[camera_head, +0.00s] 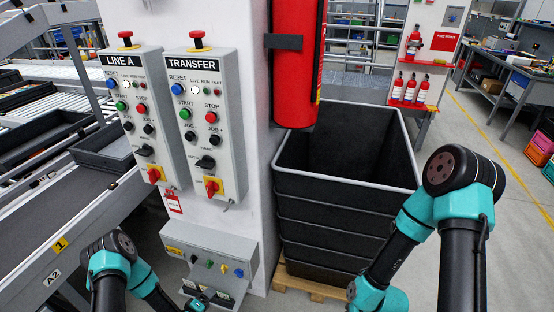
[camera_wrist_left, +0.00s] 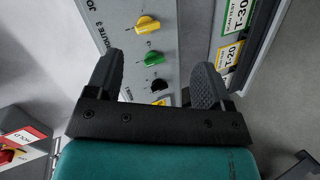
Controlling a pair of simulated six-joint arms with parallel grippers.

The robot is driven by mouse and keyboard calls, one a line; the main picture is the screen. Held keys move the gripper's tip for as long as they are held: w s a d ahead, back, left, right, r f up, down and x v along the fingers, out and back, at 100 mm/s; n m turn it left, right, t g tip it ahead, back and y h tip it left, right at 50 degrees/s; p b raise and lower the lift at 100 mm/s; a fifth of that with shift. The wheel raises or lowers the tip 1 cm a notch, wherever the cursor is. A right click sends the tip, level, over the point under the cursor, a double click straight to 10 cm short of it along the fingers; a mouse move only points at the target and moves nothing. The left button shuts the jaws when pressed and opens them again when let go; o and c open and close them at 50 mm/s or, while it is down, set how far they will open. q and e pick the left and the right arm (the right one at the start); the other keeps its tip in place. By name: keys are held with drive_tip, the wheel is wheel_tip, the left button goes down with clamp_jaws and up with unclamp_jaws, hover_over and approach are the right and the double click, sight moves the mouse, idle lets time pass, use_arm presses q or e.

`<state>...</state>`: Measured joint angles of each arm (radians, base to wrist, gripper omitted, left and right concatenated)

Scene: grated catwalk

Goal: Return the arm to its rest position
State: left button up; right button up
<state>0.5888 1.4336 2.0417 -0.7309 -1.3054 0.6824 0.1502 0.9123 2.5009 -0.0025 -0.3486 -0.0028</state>
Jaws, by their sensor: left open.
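My left arm comes in at the lower left of the head view. Its end, with the left gripper, is small and partly cut off by the bottom edge, by the low grey box (camera_head: 207,257) with several coloured knobs. In the left wrist view my left gripper (camera_wrist_left: 155,82) is open, its two dark fingers apart and nothing held.
The LINE A panel (camera_head: 122,75) and TRANSFER panel (camera_head: 202,70) hang on the white pillar above the box. A red cylinder (camera_head: 296,80) hangs beside them. Stacked black crates (camera_head: 335,187) stand on a pallet near my right arm. A conveyor rack is at left.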

use_arm(q)
drive_tip(key=s+d+r+m+g, duration=0.3)
drive_tip(key=s+r+g, duration=0.3)
drive_tip(key=r, duration=0.3)
drive_tip(key=s+d+r+m+g+y, duration=0.1)
drive_tip(key=s+d+r+m+g, duration=0.2)
drive_tip(key=s+r+m+g, duration=0.2)
drive_tip(key=s+r, duration=0.3)
drive_tip(key=r, duration=0.1)
drive_tip(key=shift+s+d+r+m+g+y, duration=0.2)
drive_tip(key=shift+s+d+m+g+y, duration=0.1)
drive_tip(key=shift+s+g, duration=0.1)
drive_tip(key=shift+w, duration=0.1)
idle(0.9)
